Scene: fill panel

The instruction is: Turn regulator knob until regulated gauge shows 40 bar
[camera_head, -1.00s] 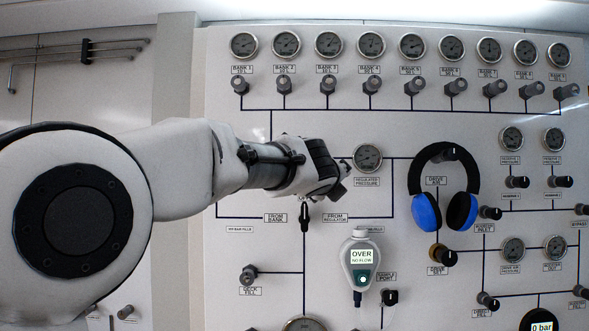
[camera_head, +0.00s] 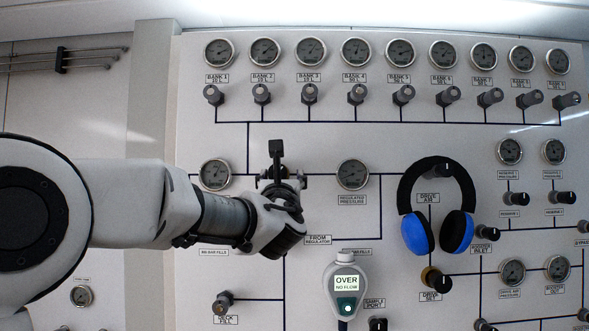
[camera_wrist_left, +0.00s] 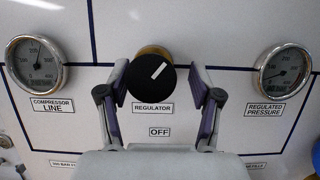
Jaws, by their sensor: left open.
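The regulator knob (camera_wrist_left: 154,76) is round and black with a brass collar behind it. Its white mark points to the upper right, above the REGULATOR and OFF labels. My left gripper (camera_wrist_left: 158,80) is open, one finger on each side of the knob; I cannot tell whether they touch it. In the head view my left gripper (camera_head: 280,168) is at the panel between two gauges and hides the knob. The regulated pressure gauge (camera_wrist_left: 283,70) is right of the knob, its needle toward the low end, exact value unreadable. It also shows in the head view (camera_head: 353,174).
The compressor line gauge (camera_wrist_left: 37,63) is left of the knob. Blue-and-black ear defenders (camera_head: 437,168) hang to the right. A handheld meter (camera_head: 344,284) reading OVER, NO FLOW hangs below. Bank valves (camera_head: 355,94) line the upper panel.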

